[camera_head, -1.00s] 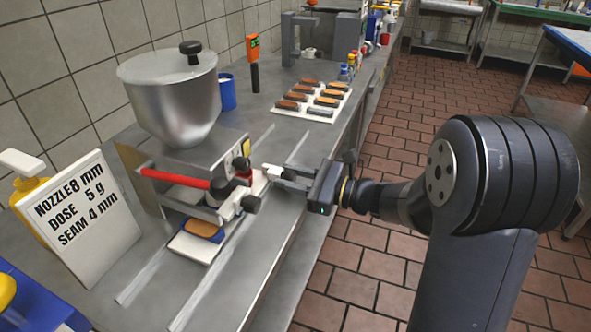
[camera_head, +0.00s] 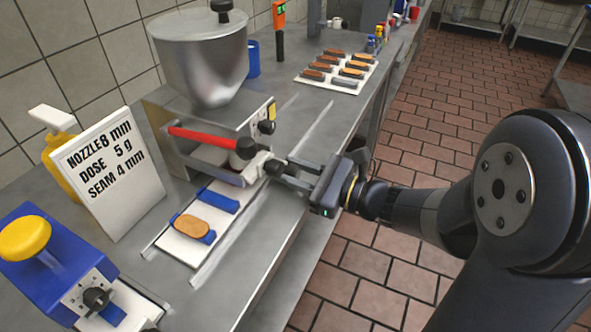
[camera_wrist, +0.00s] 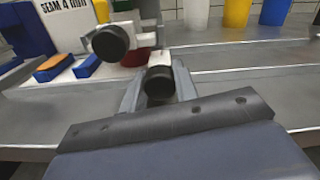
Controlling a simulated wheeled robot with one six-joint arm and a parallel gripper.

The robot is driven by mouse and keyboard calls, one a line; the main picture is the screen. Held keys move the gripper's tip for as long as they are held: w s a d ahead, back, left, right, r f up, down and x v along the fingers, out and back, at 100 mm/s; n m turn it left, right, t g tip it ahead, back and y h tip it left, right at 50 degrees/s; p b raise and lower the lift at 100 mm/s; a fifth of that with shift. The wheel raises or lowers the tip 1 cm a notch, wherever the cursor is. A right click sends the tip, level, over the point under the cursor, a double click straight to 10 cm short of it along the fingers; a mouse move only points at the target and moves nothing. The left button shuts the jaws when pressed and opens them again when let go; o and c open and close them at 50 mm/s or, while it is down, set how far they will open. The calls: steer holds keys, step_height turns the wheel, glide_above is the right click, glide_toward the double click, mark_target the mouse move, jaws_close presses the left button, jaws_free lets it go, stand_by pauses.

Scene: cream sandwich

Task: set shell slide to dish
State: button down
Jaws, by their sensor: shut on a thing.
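The white shell slide (camera_head: 172,243) lies between rails on the bench and sticks out to the lower left of the filling machine. It carries a tan shell (camera_head: 191,227) in a blue cradle and an empty blue cradle (camera_head: 218,200) nearer the machine. My gripper (camera_head: 284,172) is shut on the slide's handle, with a black knob (camera_head: 275,167), at the machine's right. The wrist view shows this knob (camera_wrist: 160,84) between my fingers, and the shell (camera_wrist: 55,61) at left. The inner end of the slide is hidden under the machine.
The steel hopper (camera_head: 200,55) stands above a red lever (camera_head: 203,138). A sign (camera_head: 113,172) and a blue press (camera_head: 60,262) with a yellow knob stand left and front. A tray (camera_head: 344,84) of several shells lies behind. The bench's right edge is close to my arm.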

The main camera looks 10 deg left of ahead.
steer(key=c, duration=1.1)
jaws_free()
steer(key=shift+s+a, duration=0.1)
steer(key=shift+s, duration=0.15)
steer(key=v, duration=1)
steer(key=shift+d+p, duration=0.4)
steer(key=shift+s+a, duration=0.1)
steer(key=shift+b+x, duration=0.4)
steer(key=shift+x, duration=4.95)
